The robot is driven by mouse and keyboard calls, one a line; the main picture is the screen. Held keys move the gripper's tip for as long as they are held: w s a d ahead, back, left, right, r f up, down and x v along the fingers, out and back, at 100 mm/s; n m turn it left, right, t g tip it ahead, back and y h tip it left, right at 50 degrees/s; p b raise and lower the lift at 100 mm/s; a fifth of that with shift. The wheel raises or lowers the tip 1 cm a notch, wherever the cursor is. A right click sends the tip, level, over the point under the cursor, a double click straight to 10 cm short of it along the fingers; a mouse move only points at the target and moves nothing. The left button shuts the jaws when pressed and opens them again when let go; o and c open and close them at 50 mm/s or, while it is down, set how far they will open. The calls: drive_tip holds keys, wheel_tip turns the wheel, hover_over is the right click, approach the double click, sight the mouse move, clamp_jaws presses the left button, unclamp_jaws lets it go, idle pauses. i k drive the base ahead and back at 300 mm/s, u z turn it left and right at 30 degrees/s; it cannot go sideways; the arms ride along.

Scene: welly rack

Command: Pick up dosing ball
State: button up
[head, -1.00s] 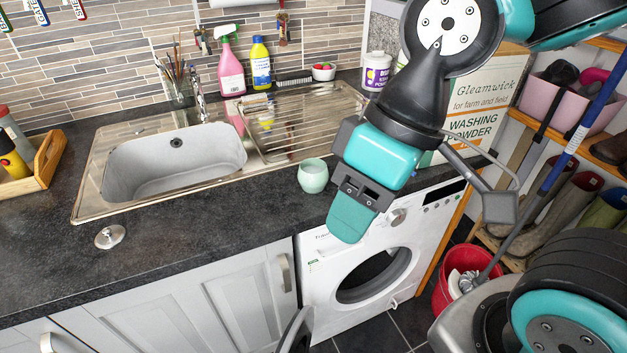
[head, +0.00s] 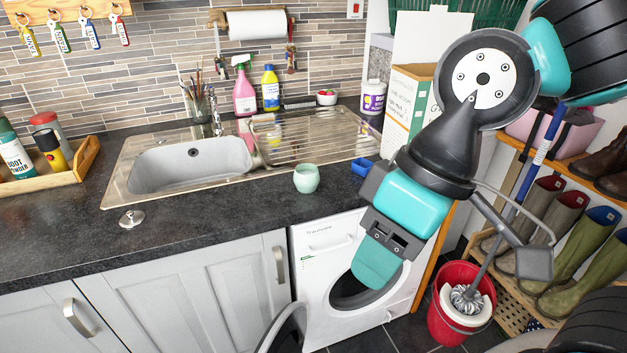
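A pale green, rounded, open-topped cup (head: 306,178) stands upright on the dark worktop, between the sink and the front edge above the washing machine; it looks like the dosing ball. My gripper (head: 376,264) hangs to the right of it and lower in the picture, in front of the washing machine, pointing down. The two are clearly apart. I see the gripper broadside, with its teal finger covering the other side, so the gap between the fingers is hidden. Nothing shows in it.
A small blue thing (head: 361,166) lies right of the cup, partly behind my arm. The sink (head: 190,160) and drainer are behind. A washing powder box (head: 408,105) stands at the back right. The washing machine door (head: 285,330) hangs open. A red bucket (head: 452,335) stands on the floor.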

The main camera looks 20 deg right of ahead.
sight(306, 178)
drive_tip(key=z, duration=0.3)
drive_tip(key=i, duration=1.05)
drive_tip(key=z, duration=0.1)
